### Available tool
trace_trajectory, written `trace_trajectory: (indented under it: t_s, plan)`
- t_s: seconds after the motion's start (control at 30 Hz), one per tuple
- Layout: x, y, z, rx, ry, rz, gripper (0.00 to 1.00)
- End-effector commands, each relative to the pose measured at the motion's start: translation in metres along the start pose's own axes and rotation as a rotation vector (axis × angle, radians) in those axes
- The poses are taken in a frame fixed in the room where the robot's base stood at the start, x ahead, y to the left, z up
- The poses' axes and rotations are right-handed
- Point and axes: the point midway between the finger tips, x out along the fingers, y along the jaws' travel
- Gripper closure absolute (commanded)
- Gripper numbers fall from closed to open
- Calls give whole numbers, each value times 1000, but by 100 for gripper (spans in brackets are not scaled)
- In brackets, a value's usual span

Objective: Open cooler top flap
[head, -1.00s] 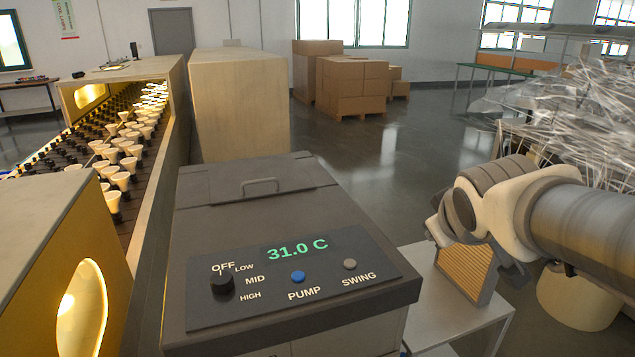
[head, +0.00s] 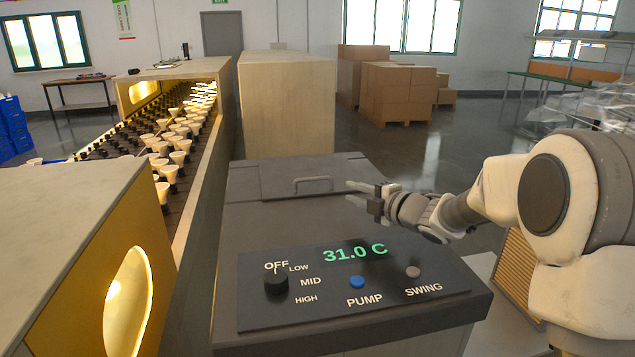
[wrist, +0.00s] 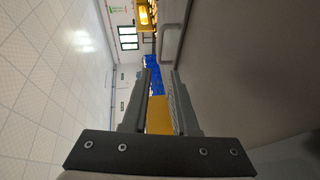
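The grey cooler (head: 235,230) stands in front of me with its top flap (head: 275,184) lying flat and closed. A handle (head: 313,180) stands up from the flap. In the wrist view the cooler top (wrist: 240,70) fills the right side, and the handle (wrist: 172,38) shows beyond the fingertips. My gripper (head: 352,187) is over the right part of the cooler top, to the right of the handle and apart from it. Its two fingers (wrist: 160,75) are apart with nothing between them.
The control panel (head: 320,306) has a knob (head: 276,282), a blue PUMP button (head: 357,282) and a SWING button (head: 413,271); its display reads 31.0 C. A conveyor (head: 206,200) with bulbs runs at left. Boxes (head: 400,95) stand behind. A corrugated pad (head: 518,270) is at right.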

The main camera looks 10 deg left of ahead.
Motion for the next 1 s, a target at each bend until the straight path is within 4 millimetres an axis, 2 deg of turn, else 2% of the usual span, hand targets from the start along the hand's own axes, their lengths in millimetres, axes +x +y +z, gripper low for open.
trace_trajectory:
  t_s: [0.17,0.7,1.0]
  plan:
    - [21,-1,-2,-3,10,0,73]
    - [119,-1,-2,0,6,0,73]
    - [158,0,-1,-1,5,0,73]
